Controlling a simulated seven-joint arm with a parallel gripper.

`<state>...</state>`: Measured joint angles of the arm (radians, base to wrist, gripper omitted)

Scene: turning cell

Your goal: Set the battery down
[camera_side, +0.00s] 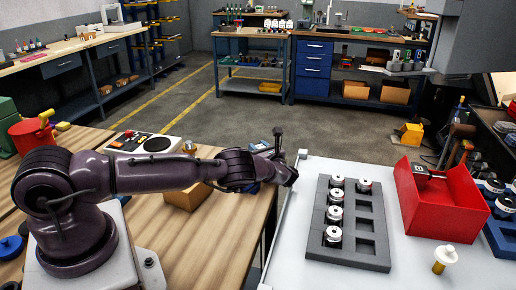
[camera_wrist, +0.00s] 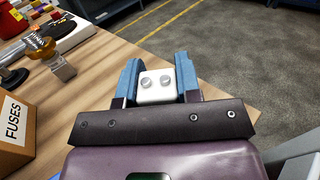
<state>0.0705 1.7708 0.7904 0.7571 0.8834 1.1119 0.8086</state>
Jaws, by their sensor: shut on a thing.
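The battery (camera_wrist: 157,92) is a white block with two round grey studs on its facing end. In the wrist view it sits between the blue fingers of my gripper (camera_wrist: 158,76), which are shut on it. Behind them are the wooden bench (camera_wrist: 107,65), its edge and the grey floor. In the side view my arm reaches across the wooden bench to its right edge, beside the white table (camera_side: 285,240). The battery cannot be made out there, and its height above the bench cannot be told.
A dark tray (camera_side: 352,256) holds several white-topped cylinders, with some slots empty. A red bin (camera_side: 440,213) and a white-and-brass piece (camera_side: 446,257) are to its right. A box marked FUSES (camera_wrist: 14,128) and a brass-knobbed piece (camera_wrist: 47,53) stand on the bench.

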